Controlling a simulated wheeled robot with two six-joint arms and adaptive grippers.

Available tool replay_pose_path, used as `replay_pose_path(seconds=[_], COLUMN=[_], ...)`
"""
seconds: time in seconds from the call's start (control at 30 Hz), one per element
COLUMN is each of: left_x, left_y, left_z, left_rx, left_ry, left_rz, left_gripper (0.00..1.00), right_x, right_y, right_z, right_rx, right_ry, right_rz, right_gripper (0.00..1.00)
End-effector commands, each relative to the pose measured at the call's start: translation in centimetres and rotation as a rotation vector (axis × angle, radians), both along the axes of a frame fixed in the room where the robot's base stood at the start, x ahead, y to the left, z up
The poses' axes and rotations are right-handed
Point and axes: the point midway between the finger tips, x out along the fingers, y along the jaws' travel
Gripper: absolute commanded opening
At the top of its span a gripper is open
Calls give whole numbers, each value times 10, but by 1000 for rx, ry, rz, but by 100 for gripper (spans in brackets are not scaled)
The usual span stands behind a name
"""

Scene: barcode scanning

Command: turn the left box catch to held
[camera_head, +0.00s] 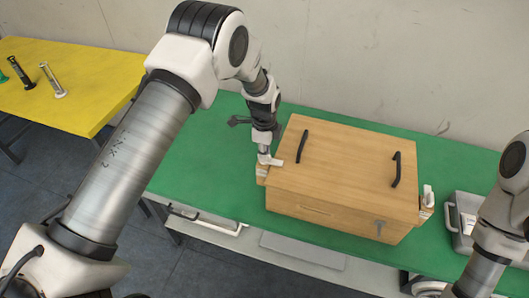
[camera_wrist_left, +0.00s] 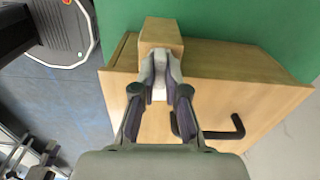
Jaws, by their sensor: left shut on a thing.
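The wooden box (camera_head: 340,170) stands on the green table, its lid closed. The left box catch (camera_head: 276,162) is a small white lever on a wooden block at the box's left end. In the left wrist view the catch (camera_wrist_left: 159,88) lies between my fingertips, which partly hide it. My left gripper (camera_head: 264,153) comes down from above and is shut on the catch; its fingers also show in the left wrist view (camera_wrist_left: 160,72). The right catch (camera_head: 428,195) stands upright at the box's other end. My right gripper is out of view.
Two black handles (camera_head: 303,147) (camera_head: 397,170) rise from the lid. A grey device (camera_head: 462,222) lies right of the box, near my right arm. A yellow table (camera_head: 75,80) with small upright items stands at the left. The green table (camera_head: 200,180) is clear left of the box.

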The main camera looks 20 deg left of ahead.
Motion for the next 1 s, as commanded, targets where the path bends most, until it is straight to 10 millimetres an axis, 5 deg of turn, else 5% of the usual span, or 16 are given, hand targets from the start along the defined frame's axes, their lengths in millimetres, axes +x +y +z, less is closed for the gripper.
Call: replay_pose_path(seconds=[0.67, 0.7, 0.73, 1.0], left_x=[-1, -1, -1, 0], left_y=[0, 0, 0, 0], left_z=[-1, -1, -1, 0], left_rx=[1, 1, 1, 0], left_ry=[2, 2, 2, 0], left_rz=[-68, -68, -68, -67], left_gripper=[0, 26, 37, 38], right_x=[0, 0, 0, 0], right_y=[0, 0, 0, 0], right_z=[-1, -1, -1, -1], right_rx=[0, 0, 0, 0], right_ry=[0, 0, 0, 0], right_rz=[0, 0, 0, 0], right_gripper=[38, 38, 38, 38])
